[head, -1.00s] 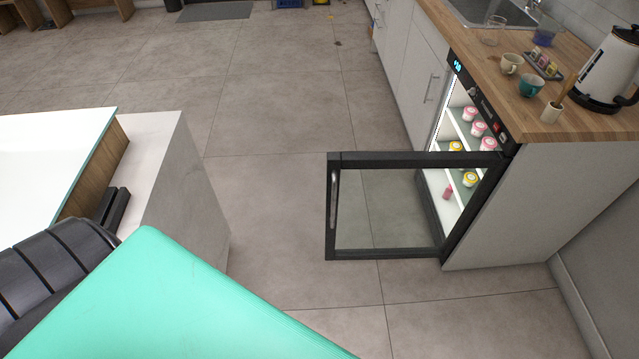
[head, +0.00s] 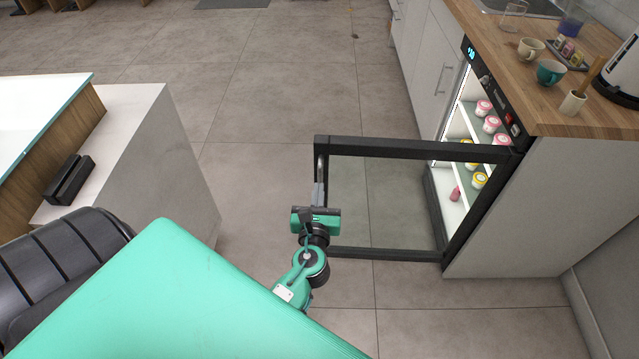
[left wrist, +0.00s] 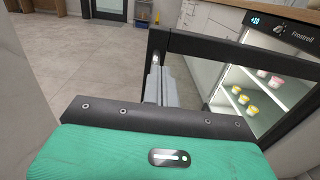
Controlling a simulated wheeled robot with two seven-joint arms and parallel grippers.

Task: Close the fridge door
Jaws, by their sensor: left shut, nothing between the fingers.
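The fridge (head: 470,165) is built in under the wooden counter, with a lit interior holding several pink and yellow tubs. Its black-framed glass door (head: 415,147) stands wide open, swung out to the left. My left gripper (head: 319,194) is at the door's free edge, by the handle, with its fingers shut and nothing held. Whether it touches the door I cannot tell. In the left wrist view the shut fingers (left wrist: 157,88) point forward beside the door frame (left wrist: 215,48). The gripper hides most of the handle. My right gripper is not in view.
A white counter (head: 150,150) with a dark device (head: 70,180) stands at the left. Cups (head: 551,72), a kettle (head: 622,75) and a small pot stand on the wooden counter (head: 495,45). The tiled floor between the counters is clear.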

